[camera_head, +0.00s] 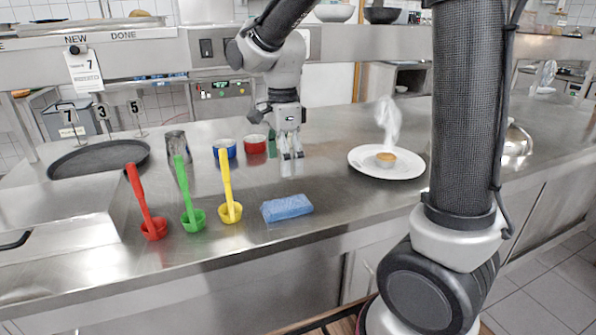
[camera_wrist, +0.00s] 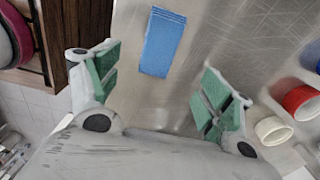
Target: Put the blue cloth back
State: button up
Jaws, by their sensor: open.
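The blue cloth (camera_head: 287,208) is a folded rectangular pad lying flat on the steel counter near its front edge, right of the yellow ladle. In the wrist view the blue cloth (camera_wrist: 162,43) lies beyond the fingertips, roughly in line with the gap between them. My gripper (camera_head: 291,153) points down over the counter, behind the cloth. In the wrist view my gripper (camera_wrist: 160,85) has its green-padded fingers spread wide with nothing between them.
A white plate (camera_head: 365,170) with a steaming small item is at right. Blue (camera_head: 225,148) and red (camera_head: 255,144) cups are behind. A dark round tray (camera_head: 98,160) lies at left.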

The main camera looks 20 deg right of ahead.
jog(key=s+d+r+n+t, duration=0.2)
jog(key=s+d+r+n, duration=0.1)
jog(key=s+d+n, duration=0.4)
jog(key=s+d+r+n+t, duration=0.2)
jog(key=s+d+r+n, duration=0.2)
jog(key=s+d+n, duration=0.4)
jog(key=s+n, duration=0.3)
jog(key=s, duration=0.1)
jog(key=shift+t, duration=0.3)
jog(key=shift+s, duration=0.15)
